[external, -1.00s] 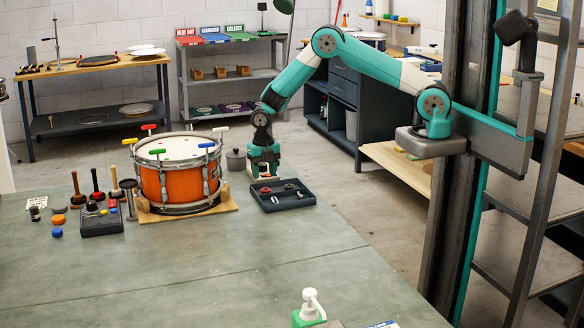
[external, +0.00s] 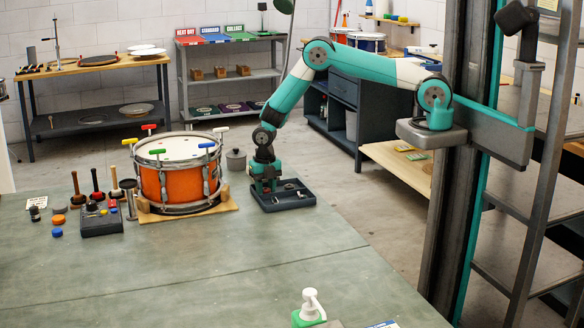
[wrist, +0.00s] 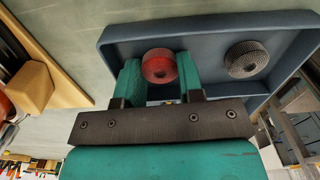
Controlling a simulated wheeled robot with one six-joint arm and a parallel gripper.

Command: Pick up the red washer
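The red washer (wrist: 159,66) is a round ring with a small centre hole. In the wrist view it shows between the two fingertips of my gripper (wrist: 160,72), over the dark blue-grey tray (wrist: 215,30). The fingers are spread, one on each side of the washer. Whether they touch it is hard to tell. In the external view my gripper (external: 266,188) points down into the left part of the tray (external: 290,203) and hides the washer there.
A dark ring (wrist: 247,60) lies in the tray to the right of the red washer. An orange drum (external: 178,182) on a wooden board (external: 218,206) stands just left of the tray. A grey pot (external: 236,160) is behind. The bench front is mostly clear.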

